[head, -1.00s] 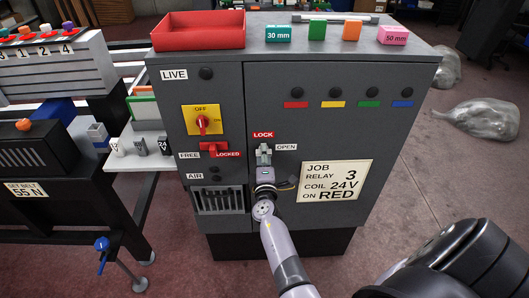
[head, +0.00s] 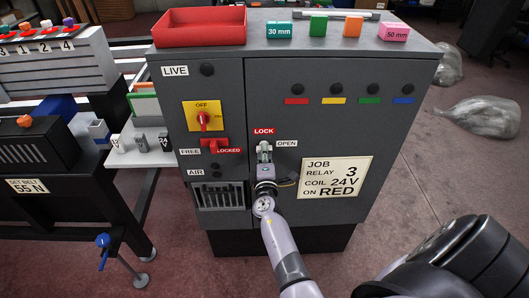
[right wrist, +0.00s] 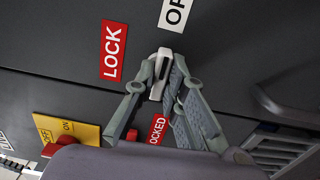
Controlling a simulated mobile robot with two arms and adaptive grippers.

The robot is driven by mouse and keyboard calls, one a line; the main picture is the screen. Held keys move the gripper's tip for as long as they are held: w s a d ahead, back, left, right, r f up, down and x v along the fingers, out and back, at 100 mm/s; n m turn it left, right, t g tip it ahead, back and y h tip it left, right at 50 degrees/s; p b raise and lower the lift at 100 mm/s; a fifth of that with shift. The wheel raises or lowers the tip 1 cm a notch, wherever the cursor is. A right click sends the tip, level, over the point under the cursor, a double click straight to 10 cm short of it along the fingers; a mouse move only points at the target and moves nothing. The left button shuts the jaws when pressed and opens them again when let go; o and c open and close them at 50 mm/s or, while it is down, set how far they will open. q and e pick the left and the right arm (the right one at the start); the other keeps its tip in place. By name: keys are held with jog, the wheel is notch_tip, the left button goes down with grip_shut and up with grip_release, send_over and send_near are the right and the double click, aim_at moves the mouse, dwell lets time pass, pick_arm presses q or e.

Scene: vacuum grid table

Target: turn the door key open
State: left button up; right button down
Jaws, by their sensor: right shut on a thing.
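The door key (head: 264,144) is a small pale piece on the front of the dark grey cabinet (head: 320,215), below the red LOCK label (head: 264,131) and left of the white OPEN label (head: 286,143). My right gripper (head: 264,154) is shut on it, its fingers against the panel. In the right wrist view, the key (right wrist: 161,72) shows as a white bar between the two fingertips, with its long side pointing towards the OPEN label (right wrist: 175,12). The fingers partly hide it, and the lock behind it is hidden. My left gripper is not in view.
Left of the key are a red FREE/LOCKED handle (head: 213,145) and a yellow-and-red rotary switch (head: 203,120). Below is a vent grille (head: 218,197). A red tray (head: 199,27) and coloured blocks stand on top. The panel right of the sign (head: 336,177) is bare.

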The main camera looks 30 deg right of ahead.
jog(key=shift+r+n, duration=0.1)
jog(key=shift+n, duration=0.4)
jog(key=c, duration=1.6)
grip_release()
jog(key=shift+c, duration=0.2)
jog(key=shift+w+d, duration=0.1)
jog(key=shift+m, duration=0.4)
